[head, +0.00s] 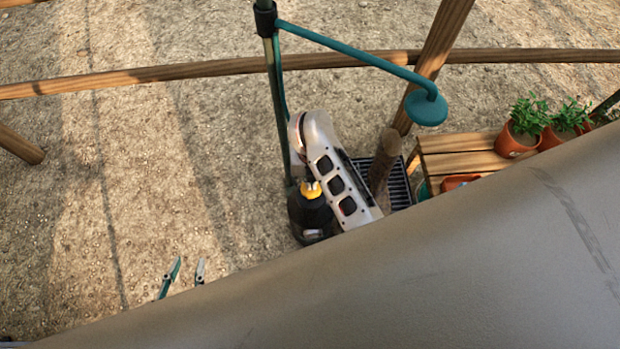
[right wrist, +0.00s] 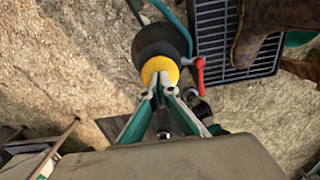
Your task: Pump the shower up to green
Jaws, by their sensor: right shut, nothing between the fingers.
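The shower's dark tank (head: 310,218) stands on the gravel, with a yellow pump knob (head: 311,189) on top. The knob (right wrist: 160,68) and tank (right wrist: 160,41) also show in the right wrist view. My right gripper (right wrist: 165,80) is shut and empty, its fingertips over the near edge of the knob; I cannot tell whether they touch it. In the head view my right arm covers part of the tank, and the right fingers are not distinguishable. My left gripper (head: 185,275) is open and empty, low and left of the tank. No pressure gauge or green mark is readable.
A teal shower head (head: 426,108) hangs from a tall pole. A red lever (right wrist: 198,76) sits beside the knob. Gravel at left is clear.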

